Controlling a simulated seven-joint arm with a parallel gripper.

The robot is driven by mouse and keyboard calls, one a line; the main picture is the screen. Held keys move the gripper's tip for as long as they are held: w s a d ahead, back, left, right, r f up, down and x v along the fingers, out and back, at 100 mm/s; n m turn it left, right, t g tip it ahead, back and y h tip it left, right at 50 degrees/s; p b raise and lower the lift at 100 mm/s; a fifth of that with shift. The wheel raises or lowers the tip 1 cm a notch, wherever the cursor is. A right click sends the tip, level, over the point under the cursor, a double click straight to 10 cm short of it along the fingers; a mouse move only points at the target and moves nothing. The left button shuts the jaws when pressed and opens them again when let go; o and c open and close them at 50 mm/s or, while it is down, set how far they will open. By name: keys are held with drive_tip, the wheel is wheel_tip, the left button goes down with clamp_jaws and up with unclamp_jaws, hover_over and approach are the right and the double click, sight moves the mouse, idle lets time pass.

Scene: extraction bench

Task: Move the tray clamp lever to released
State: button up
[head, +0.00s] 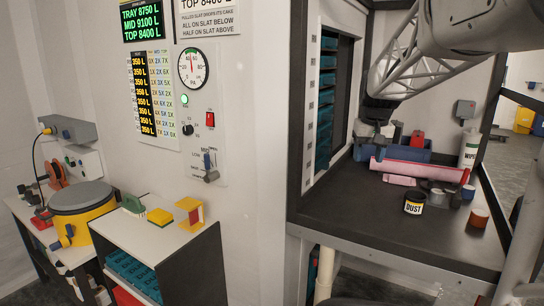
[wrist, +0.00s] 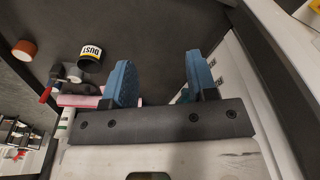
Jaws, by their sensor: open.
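A small lever fitting (head: 210,166) is on the white wall panel, below the gauge and red switch. It has blue uprights and a grey handle end that points down. Its label is too small to read, so I cannot confirm that it is the tray clamp lever. My gripper (head: 378,148) is well to the right of it, above the dark bench. In the wrist view my gripper (wrist: 158,72) shows two blue fingers spread apart with nothing between them. The lever does not show in the wrist view.
A black DUST can (head: 414,203), a pink roll (head: 418,170), a blue bin (head: 405,150) and a white wipes bottle (head: 469,150) stand on the dark bench (head: 385,235). A slatted rack (head: 324,100) separates bench and panel. A low shelf (head: 160,240) stands below the panel.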

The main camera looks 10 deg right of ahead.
drive_tip(key=w+d+m, duration=0.1)
drive_tip(key=w+d, duration=0.5)
drive_tip(key=d, duration=0.6)
drive_tip(key=m+y, duration=0.1)
drive_tip(key=m, duration=0.1)
approach(462, 184)
drive_tip(key=shift+w+d+r+g, duration=0.3)
drive_tip(key=shift+w+d+g, duration=0.15)
drive_tip(key=shift+w, duration=0.2)
drive_tip(key=shift+d, duration=0.1)
drive_tip(key=shift+f, duration=0.1)
drive_tip(key=shift+w+a+f, duration=0.1)
drive_tip(key=shift+a+f, duration=0.1)
drive_tip(key=shift+f, duration=1.7)
drive_tip(key=shift+w+a+f, duration=0.1)
drive_tip(key=shift+a+f, duration=0.1)
drive_tip(key=shift+f, duration=1.75)
drive_tip(key=shift+c, duration=0.5)
clamp_jaws()
